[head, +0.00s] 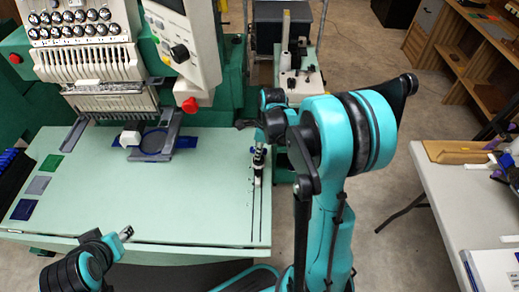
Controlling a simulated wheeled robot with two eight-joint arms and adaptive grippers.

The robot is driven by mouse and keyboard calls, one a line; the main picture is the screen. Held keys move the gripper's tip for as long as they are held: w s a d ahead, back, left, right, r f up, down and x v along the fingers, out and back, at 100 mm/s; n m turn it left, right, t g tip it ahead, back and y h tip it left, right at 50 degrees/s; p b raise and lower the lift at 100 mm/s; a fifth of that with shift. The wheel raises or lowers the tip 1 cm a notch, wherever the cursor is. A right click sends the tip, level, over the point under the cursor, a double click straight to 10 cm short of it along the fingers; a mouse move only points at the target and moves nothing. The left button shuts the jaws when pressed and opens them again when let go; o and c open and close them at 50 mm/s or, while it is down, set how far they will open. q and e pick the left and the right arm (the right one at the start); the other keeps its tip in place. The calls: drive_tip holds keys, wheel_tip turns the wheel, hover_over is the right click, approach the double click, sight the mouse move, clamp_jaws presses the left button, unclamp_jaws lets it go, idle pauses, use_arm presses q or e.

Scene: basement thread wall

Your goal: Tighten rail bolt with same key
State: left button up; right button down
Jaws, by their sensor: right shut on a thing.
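My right gripper (258,158) points down over the right part of the pale green machine table (170,205). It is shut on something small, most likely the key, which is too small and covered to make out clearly. Just below it, a small pale piece (257,181) sits at the rail, two dark parallel lines (257,215) running towards the table's front edge. The bolt itself cannot be told apart, nor whether the key is seated on it. My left gripper (125,233) is at the table's front left edge, away from the rail; its fingers are too small to read.
An embroidery machine (90,50) with a blue hoop (153,141) stands at the back of the table. Coloured patches (38,185) lie at the left. A white table (445,190) stands at the right. The table's middle is clear.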

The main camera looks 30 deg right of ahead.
drive_tip(key=shift+s+a, duration=0.35)
drive_tip(key=shift+s, duration=0.25)
drive_tip(key=shift+s+a, duration=0.35)
drive_tip(key=shift+s, duration=0.2)
idle(0.4)
drive_tip(key=shift+r, duration=0.15)
